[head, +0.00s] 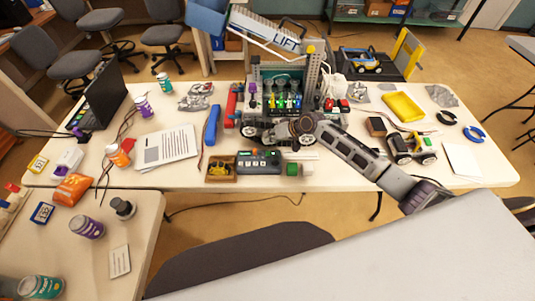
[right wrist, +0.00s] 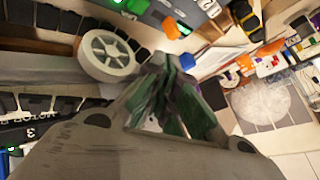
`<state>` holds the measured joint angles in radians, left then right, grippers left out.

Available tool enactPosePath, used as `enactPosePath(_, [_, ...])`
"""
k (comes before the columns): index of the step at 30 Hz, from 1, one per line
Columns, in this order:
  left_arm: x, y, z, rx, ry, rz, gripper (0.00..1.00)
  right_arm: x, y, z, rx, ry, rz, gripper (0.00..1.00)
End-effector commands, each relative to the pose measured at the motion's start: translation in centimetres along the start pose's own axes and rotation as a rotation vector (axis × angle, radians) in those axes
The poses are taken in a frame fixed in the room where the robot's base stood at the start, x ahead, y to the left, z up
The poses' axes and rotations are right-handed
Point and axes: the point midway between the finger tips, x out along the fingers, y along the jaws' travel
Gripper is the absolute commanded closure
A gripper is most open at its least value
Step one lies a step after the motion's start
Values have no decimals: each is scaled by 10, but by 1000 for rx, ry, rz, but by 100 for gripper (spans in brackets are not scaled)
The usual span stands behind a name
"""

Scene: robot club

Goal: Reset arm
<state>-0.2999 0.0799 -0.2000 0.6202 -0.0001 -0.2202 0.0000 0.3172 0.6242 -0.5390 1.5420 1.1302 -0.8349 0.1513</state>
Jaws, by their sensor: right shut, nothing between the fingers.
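My right arm reaches in from the lower right of the head view over the long table (head: 335,178). Its right gripper (head: 283,130) is at the front of the wheeled robot with the LIFT sign (head: 285,38). In the right wrist view the right gripper (right wrist: 172,72) is shut with nothing held, and its fingers are close to a pale wheel (right wrist: 108,53). I cannot tell whether they touch it. The fingertips are small and partly lost against the robot in the head view. My left gripper is not in view.
A control box (head: 259,163), a small wooden tray (head: 221,168) and a blue bar (head: 211,126) lie near the gripper. A toy vehicle (head: 410,149) stands right of the arm. A laptop (head: 104,97) stands at left.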

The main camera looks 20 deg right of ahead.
Motion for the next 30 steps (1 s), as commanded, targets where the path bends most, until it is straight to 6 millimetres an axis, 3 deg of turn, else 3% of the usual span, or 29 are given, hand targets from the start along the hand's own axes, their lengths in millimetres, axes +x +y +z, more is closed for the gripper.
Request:
enactPosePath(17, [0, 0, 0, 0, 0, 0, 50, 1, -4, 5, -7, -7, -2, 100])
enactPosePath(23, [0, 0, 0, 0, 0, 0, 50, 6, -22, 29, -49, -40, -5, 100])
enactPosePath(30, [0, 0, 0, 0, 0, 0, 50, 6, -55, 76, -134, -97, 3, 100])
